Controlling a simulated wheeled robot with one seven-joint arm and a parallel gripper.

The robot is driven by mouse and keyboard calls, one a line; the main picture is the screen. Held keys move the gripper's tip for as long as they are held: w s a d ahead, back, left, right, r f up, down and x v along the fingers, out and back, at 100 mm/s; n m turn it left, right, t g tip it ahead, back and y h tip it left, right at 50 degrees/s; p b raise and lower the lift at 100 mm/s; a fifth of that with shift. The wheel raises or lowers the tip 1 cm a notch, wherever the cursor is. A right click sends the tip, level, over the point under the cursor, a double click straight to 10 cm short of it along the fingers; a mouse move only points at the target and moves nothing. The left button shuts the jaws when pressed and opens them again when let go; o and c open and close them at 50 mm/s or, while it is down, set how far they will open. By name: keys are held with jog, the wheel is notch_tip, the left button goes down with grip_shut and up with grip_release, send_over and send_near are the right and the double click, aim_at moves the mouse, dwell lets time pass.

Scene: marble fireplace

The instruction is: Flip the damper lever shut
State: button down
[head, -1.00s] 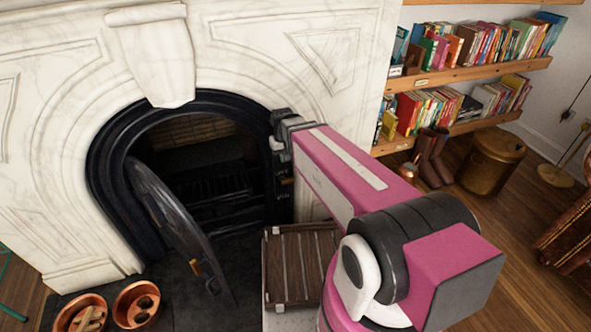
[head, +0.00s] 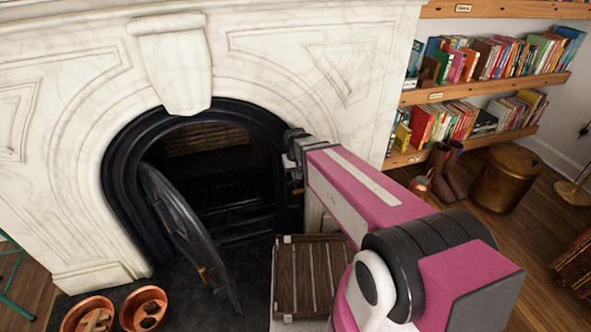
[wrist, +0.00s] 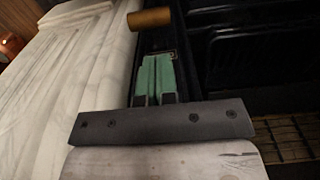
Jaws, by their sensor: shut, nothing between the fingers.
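In the wrist view, my gripper (wrist: 157,78) shows as two green fingertips pressed together, with nothing between them. A brown-orange cylindrical grip (wrist: 150,19), which looks like the handle of the damper lever, lies just beyond the tips. A small gap seems to separate it from them. The rest of the lever and its pivot cannot be made out. In the head view, my arm reaches to the right side of the black arched fireplace surround (head: 116,190). The fingers are hidden there behind my own wrist.
The curved black fireplace door (head: 185,232) hangs open at the left of the opening. A slatted wooden crate (head: 308,275) stands in front of the hearth, below my arm. Two copper bowls (head: 143,308) sit at lower left. Bookshelves (head: 495,90) stand at right.

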notch_tip(320, 180, down, 5)
jog(key=shift+f, duration=0.15)
jog(key=shift+s, duration=0.1)
dwell(0.6)
